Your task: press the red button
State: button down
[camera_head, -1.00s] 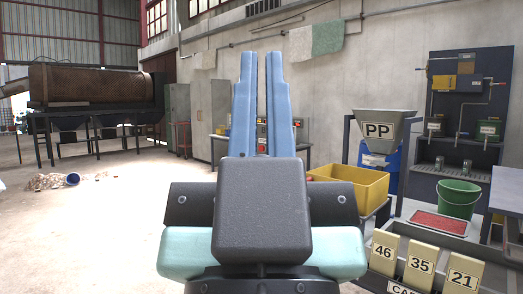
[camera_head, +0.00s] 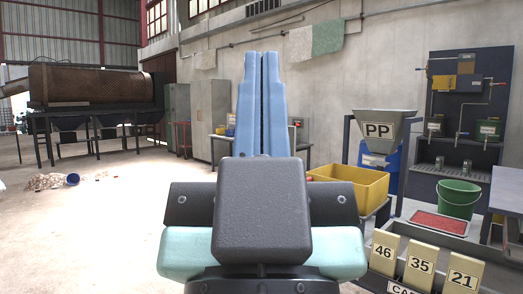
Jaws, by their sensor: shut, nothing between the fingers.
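My gripper (camera_head: 262,56) points up and away in the middle of the view, its two blue fingers side by side with only a thin dark line between them. It is shut and holds nothing. The red button cannot be made out now; the fingers cover the middle of the bench behind them. Part of a grey box (camera_head: 301,126) shows just right of the fingers on that bench, near the back wall.
A green bucket (camera_head: 457,199) and numbered blocks (camera_head: 421,264) are at the right. A rusty drum (camera_head: 95,86) stands far left. The left floor is mostly clear.

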dwell(0.7)
notch_tip(320, 180, up, 18)
jog(key=p, duration=1.7)
jog(key=shift+f+p, duration=0.15)
jog(key=shift+p, duration=0.2)
jog(key=shift+f, duration=0.1)
